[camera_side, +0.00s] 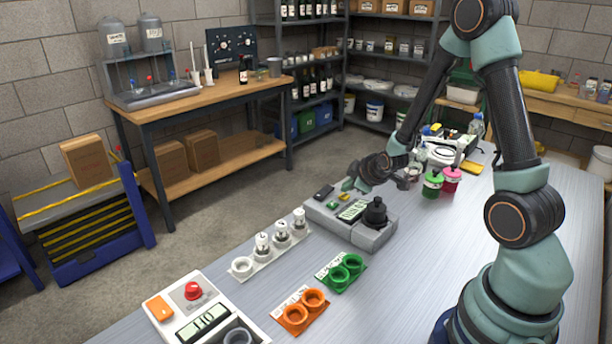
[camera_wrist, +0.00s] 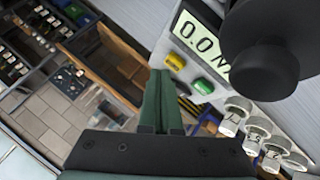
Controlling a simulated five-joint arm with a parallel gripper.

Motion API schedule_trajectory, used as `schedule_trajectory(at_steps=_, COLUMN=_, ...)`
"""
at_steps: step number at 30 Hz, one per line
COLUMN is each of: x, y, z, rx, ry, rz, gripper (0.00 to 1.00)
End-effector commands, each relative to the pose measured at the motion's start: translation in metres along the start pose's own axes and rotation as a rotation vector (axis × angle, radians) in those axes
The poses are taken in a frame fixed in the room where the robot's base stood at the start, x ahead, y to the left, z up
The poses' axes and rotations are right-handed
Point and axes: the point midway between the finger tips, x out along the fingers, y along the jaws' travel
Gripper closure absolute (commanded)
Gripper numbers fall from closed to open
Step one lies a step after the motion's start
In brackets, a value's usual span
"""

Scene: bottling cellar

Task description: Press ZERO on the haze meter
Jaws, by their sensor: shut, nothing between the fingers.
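The haze meter (camera_side: 325,214) is a grey box in the middle of the table with a black round cap (camera_side: 375,213). In the wrist view its display (camera_wrist: 198,41) reads about 0.0 and is partly hidden by the cap. A yellow button (camera_wrist: 175,61) and a green button (camera_wrist: 203,86) sit beside the display; I cannot read any label on them. My gripper (camera_wrist: 161,72) is shut and empty, with its tips close to the yellow button. In the side view my gripper (camera_side: 348,186) is at the meter's far edge. I cannot tell whether it touches.
A white device (camera_side: 207,310) with an orange button and red knob stands front left. A white rack of vials (camera_side: 268,246), orange cups (camera_side: 304,307) and green cups (camera_side: 342,270) stand before the meter.

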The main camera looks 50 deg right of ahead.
Motion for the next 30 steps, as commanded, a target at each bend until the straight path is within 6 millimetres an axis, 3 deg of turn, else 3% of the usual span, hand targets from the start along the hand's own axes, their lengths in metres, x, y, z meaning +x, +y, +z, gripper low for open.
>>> schedule_trajectory(at_steps=14, x=-0.005, y=0.004, z=-0.004, rx=0.000, ry=0.001, rz=0.001, gripper=1.00)
schedule_trajectory(at_steps=30, x=-0.037, y=0.028, z=-0.025, rx=0.000, ry=0.001, rz=0.001, gripper=1.00)
